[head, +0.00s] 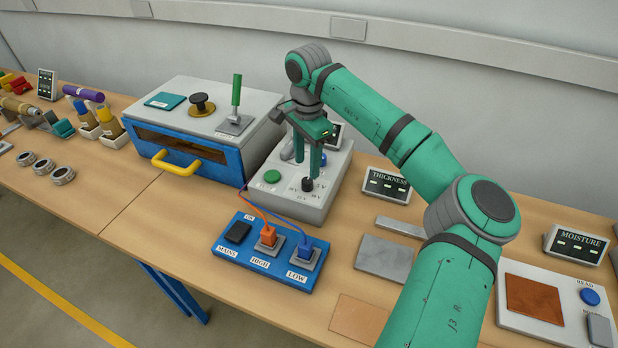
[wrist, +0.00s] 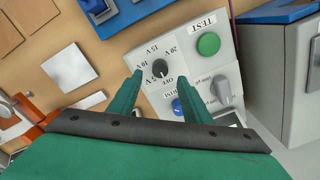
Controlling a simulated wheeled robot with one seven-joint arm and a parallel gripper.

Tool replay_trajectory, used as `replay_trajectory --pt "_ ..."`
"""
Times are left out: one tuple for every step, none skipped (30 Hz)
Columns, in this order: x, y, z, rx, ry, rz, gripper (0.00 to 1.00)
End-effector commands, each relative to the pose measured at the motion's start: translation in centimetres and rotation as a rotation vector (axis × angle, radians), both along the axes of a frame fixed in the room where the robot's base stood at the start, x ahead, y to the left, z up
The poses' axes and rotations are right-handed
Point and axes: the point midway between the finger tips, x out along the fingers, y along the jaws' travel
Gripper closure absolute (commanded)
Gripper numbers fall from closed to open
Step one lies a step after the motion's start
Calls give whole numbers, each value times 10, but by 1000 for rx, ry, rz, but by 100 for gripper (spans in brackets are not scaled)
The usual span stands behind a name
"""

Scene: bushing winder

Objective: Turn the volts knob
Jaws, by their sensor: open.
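The volts knob (head: 308,184) is a small black dial on the sloped face of a grey test box (head: 318,208). In the wrist view the knob (wrist: 160,68) has a pale pointer mark and is ringed by voltage labels and an OFF label. My gripper (head: 306,168) points down over the box, its green fingers apart and empty. In the wrist view my gripper (wrist: 160,77) has one fingertip on each side of the knob in the picture. I cannot tell whether either finger touches it or how high the tips are.
The box also carries a green TEST button (wrist: 208,44), a grey selector (wrist: 222,92) and a partly hidden blue button (wrist: 178,107). A blue mains panel (head: 228,250) with orange and blue plugs lies in front. A blue-grey oven (head: 190,125) stands at left, a thickness display (head: 387,186) at right.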

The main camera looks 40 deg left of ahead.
Motion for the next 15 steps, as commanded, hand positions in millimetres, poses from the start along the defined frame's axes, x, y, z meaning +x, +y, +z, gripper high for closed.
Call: replay_trajectory --pt "-1 1 -11 0 3 1 55" --pt "-1 1 -17 0 4 1 55" --pt "0 0 -24 0 4 -1 55" --pt "0 0 -29 0 3 -2 55" --pt "0 -1 -34 0 3 -3 55" --pt "1 -1 -40 0 3 -4 55" --pt "1 -2 -44 0 3 -5 55" --pt "2 -2 -48 0 2 -6 55" --pt "2 -3 -52 0 3 -7 55" --pt "2 -3 -55 0 3 -7 55" --pt "2 -3 -58 1 2 -7 55" --pt "3 -2 -61 1 2 -7 55" --pt "3 -3 -63 0 1 -8 55" --pt "3 -3 -64 1 1 -8 55" --pt "3 -3 -66 1 1 -9 55"
